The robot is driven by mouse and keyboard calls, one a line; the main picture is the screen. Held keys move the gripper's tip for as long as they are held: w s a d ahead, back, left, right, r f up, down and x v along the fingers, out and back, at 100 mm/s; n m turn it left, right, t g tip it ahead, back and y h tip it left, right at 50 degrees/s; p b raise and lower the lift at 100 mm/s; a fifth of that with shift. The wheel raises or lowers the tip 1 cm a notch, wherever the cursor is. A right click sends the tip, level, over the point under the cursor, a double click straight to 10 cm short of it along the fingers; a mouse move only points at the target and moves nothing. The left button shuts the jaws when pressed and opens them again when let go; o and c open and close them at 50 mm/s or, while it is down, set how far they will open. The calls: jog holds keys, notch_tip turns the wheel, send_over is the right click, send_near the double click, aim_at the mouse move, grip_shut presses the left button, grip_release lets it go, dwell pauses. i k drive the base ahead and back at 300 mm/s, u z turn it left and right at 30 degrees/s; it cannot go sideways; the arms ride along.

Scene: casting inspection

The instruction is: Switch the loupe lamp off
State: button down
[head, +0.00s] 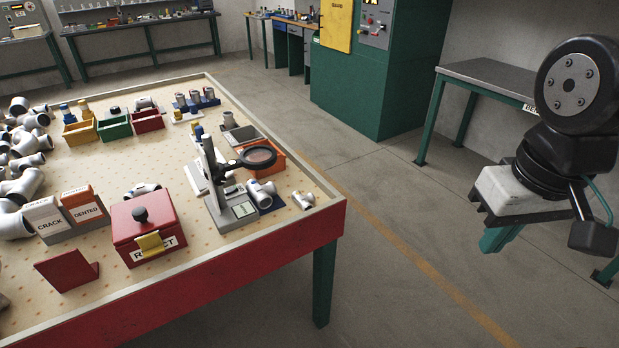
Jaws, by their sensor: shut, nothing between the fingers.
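The loupe lamp stands near the right edge of the inspection table (290,232). It has a pale grey base (221,212), an upright post and a dark round loupe head (258,156) reaching right over an orange bin. Its base carries a small panel with a greenish display or label (243,210). The switch is too small to pick out, and I cannot tell whether the lamp is lit.
A red REJECT box (146,228) with a black knob stands left of the loupe. CRACK (48,219) and DENTED (84,207) signs stand further left. Grey pipe castings lie at the left edge and near the loupe. The floor right of the table is clear.

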aim_at(230, 191)
jog(key=z, duration=0.6)
jog(key=k, duration=0.8)
jog(key=z, duration=0.6)
jog(key=i, duration=1.35)
jog(key=u, duration=1.2)
jog(key=i, duration=0.8)
jog(key=u, duration=0.95)
